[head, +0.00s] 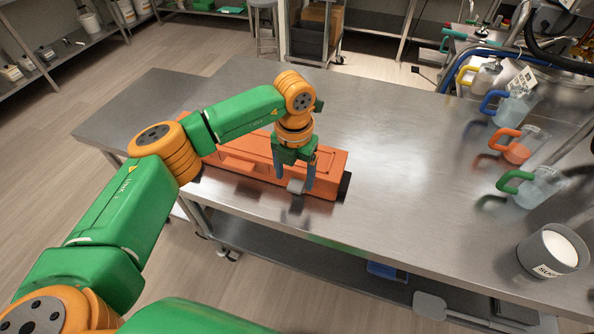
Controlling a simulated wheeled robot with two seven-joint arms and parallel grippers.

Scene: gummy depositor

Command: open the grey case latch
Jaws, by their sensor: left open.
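A long orange case (325,181) lies on the steel table, near its front edge. A small grey latch (296,187) shows at the front side of the case. My left gripper (294,180) comes down over the case from above, with its fingers apart. The latch appears between the fingertips. I cannot tell whether either finger touches it. My left forearm and wrist hide part of the case's top and left side. My right gripper is not in view.
Several jugs with coloured handles, including a green-handled one (537,187), stand along the table's right side. A grey tub of white sugar (553,249) stands at the front right. The steel table (410,170) is clear in the middle.

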